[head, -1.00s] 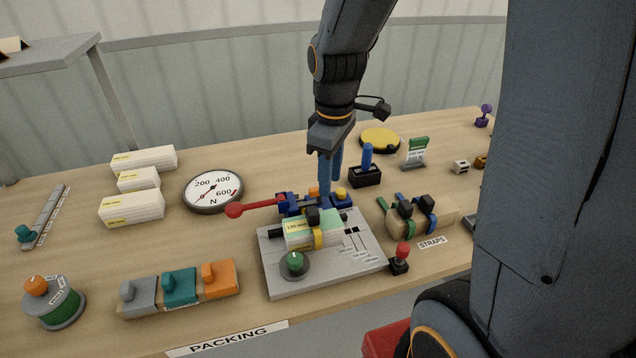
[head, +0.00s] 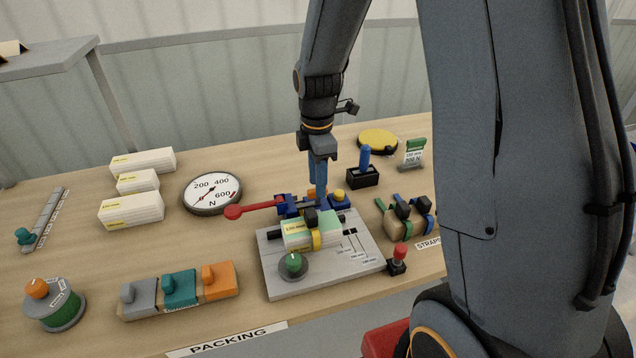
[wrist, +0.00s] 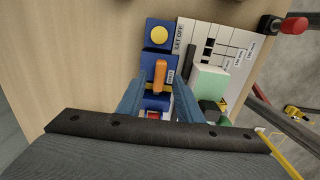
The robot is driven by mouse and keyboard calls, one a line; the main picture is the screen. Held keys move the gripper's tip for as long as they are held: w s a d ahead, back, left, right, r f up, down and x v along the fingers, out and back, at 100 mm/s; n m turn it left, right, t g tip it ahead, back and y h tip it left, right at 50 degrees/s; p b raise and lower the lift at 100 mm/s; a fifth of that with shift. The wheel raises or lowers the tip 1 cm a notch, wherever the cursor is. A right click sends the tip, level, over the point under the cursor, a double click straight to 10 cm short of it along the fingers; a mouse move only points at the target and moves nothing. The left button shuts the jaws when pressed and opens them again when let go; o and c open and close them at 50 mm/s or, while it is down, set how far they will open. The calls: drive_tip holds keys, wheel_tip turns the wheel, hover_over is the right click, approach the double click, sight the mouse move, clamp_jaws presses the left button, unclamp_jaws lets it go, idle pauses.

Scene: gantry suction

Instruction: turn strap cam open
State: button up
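The strap cam appears to be the orange lever (wrist: 160,76) on a blue block (wrist: 157,60) with a yellow button (wrist: 159,35). In the wrist view the lever runs along the block, with small labels beside it, one reading LET OFF. My gripper (wrist: 158,84) is open, its two blue fingers on either side of the lever with a gap visible; I cannot tell whether either touches it. In the head view my gripper (head: 319,192) points down at the block, largely hiding the orange lever (head: 311,192). The yellow button (head: 338,195) shows just right of the fingers.
A grey plate (head: 285,285) holds a pale green-topped pack (head: 305,234) under a yellow strap. A red-knobbed lever (head: 234,212) reaches left near the gauge (head: 212,192). A blue-handled black block (head: 363,175) stands close behind right.

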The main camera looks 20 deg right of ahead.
drive_tip(key=shift+f, duration=0.9)
clamp_jaws()
